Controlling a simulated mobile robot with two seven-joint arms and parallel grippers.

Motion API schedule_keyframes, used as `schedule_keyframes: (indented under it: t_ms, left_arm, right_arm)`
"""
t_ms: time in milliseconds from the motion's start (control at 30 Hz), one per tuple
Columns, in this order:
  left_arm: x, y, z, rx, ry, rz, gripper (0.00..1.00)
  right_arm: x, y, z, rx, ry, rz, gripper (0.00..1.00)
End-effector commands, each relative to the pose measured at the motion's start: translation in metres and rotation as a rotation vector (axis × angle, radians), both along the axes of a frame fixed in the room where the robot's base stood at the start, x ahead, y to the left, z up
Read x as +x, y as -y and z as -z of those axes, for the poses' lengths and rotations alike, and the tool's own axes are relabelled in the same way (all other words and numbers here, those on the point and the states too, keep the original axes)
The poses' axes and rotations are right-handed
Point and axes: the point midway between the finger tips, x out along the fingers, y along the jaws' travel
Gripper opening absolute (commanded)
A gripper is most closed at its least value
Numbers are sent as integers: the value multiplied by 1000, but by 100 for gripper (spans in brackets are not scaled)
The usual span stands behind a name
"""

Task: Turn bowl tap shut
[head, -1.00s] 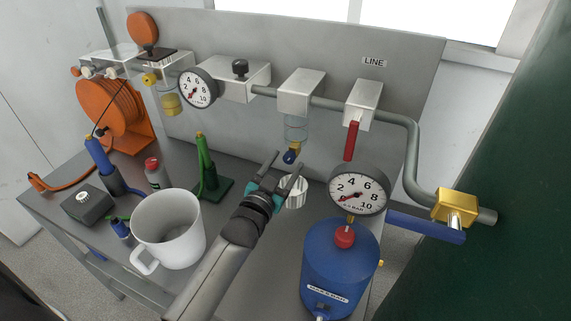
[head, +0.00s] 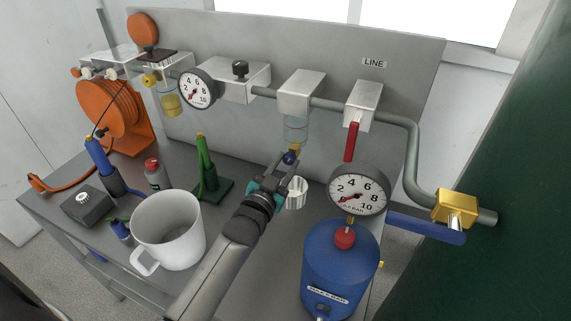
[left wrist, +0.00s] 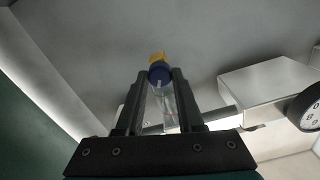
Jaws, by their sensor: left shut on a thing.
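The bowl tap (head: 289,157) is a small blue knob with a brass-yellow part, under a clear bowl (head: 296,129) that hangs from a white block on the back panel. My left gripper (head: 288,160) reaches up from below and is shut on the tap. In the left wrist view the blue tap (left wrist: 160,74) sits between the tips of my left gripper (left wrist: 160,78), with its yellow part beyond and the clear bowl (left wrist: 169,106) alongside. The fingers partly hide the tap in the head view. My right gripper is not in view.
A small shiny cup (head: 297,192) stands just right of my left gripper. A white mug (head: 168,230) and a green stand (head: 207,175) are to the left. A blue tank (head: 341,265) with a gauge (head: 358,190) is on the right. A red lever (head: 351,141) hangs nearby.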

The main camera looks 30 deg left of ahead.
Motion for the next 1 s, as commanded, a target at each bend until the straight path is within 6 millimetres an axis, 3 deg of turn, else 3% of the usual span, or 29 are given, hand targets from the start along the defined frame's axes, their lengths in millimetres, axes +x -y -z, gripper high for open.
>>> schedule_keyframes:
  t_ms: [267, 500, 700, 1000]
  left_arm:
    - [0, 0, 0, -22, 0, 0, 0]
    - [0, 0, -3, -313, 14, 0, 0]
    - [0, 0, -1, -485, 27, 1, 0]
    - [0, 0, 0, -502, 29, 0, 0]
  right_arm:
    - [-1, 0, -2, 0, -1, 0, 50]
    - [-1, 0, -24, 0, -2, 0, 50]
    - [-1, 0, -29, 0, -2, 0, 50]
    - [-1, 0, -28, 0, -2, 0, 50]
